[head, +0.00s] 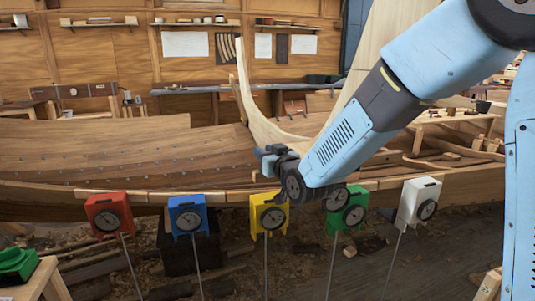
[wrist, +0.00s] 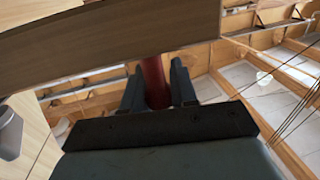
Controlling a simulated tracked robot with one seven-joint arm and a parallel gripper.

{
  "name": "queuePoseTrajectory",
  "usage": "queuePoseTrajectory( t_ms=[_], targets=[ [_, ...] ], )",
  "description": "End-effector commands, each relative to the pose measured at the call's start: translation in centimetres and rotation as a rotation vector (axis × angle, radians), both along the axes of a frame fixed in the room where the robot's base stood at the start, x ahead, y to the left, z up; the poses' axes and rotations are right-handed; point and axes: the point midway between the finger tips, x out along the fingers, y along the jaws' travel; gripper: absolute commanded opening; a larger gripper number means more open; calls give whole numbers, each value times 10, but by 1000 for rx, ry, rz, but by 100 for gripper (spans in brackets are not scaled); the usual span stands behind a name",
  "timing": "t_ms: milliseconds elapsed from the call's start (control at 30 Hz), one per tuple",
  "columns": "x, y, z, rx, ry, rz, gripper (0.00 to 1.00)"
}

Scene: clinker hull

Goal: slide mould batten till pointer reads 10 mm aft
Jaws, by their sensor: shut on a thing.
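My gripper (head: 268,160) is at the hull's side, above the yellow dial gauge (head: 268,214). In the wrist view its two dark fingers (wrist: 158,78) are shut on a dark red round rod (wrist: 154,68). The rod's upper end meets a brown wooden board (wrist: 110,32); I cannot tell whether this board is the mould batten. A pale strip (head: 150,197) runs along the hull behind the gauges. Red (head: 109,216), blue (head: 187,215), green (head: 346,210) and white (head: 419,202) gauges stand in the same row. Their pointers are too small to read.
The planked hull (head: 120,150) fills the middle, with a pale curved stem (head: 250,105) rising behind my gripper. Thin stands hold the gauges over a floor littered with timber offcuts. A green object (head: 17,263) sits on a wooden stool (head: 45,275) at lower left.

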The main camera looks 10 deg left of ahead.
Motion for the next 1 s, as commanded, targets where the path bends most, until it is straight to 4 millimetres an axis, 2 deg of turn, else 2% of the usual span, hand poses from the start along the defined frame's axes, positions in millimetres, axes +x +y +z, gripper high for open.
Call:
queuePoseTrajectory(
  t_ms=[33,133,467,700,933,967,1000],
  targets=[
    [1,0,0,0,0,-1,10],
    [1,-1,0,0,0,-1,0],
    [1,-1,0,1,-1,-2,0],
    [-9,15,0,1,0,0,0],
    [-9,15,0,1,-1,-1,0],
    [-9,15,0,1,-1,-1,30],
    [-9,15,0,1,-1,-1,34]
  ],
)
